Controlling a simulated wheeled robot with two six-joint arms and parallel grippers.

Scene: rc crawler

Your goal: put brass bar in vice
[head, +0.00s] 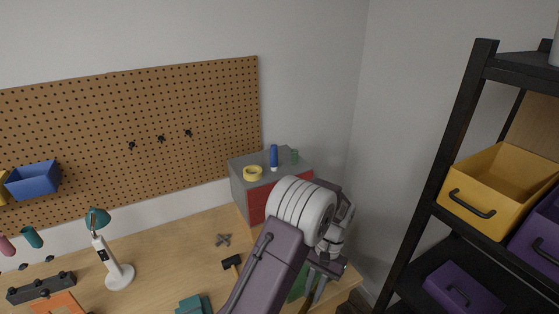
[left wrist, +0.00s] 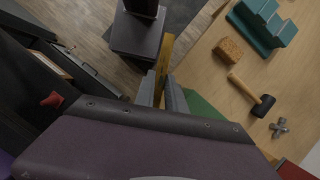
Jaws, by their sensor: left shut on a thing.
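My left gripper (left wrist: 160,92) is shut on the brass bar (left wrist: 164,55), a golden-yellow strip that sticks out past the fingertips in the left wrist view. The bar's rear part is hidden between the fingers. In the head view, the left gripper (head: 316,284) hangs over the bench's right end, partly behind my arm. A teal block with raised jaws and a slot, which looks like the vice (left wrist: 262,28), stands on the bench; its top also shows at the bottom of the head view (head: 194,305). The bar is apart from it. My right gripper is out of view.
A brown block (left wrist: 229,49), a hammer (left wrist: 262,104) and a grey cross-shaped piece (left wrist: 279,127) lie on the bench near the teal block. A white lamp (head: 119,276) stands left. A grey-and-red cabinet (head: 240,184) is behind my wrist; a black shelf (head: 424,224) stands right.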

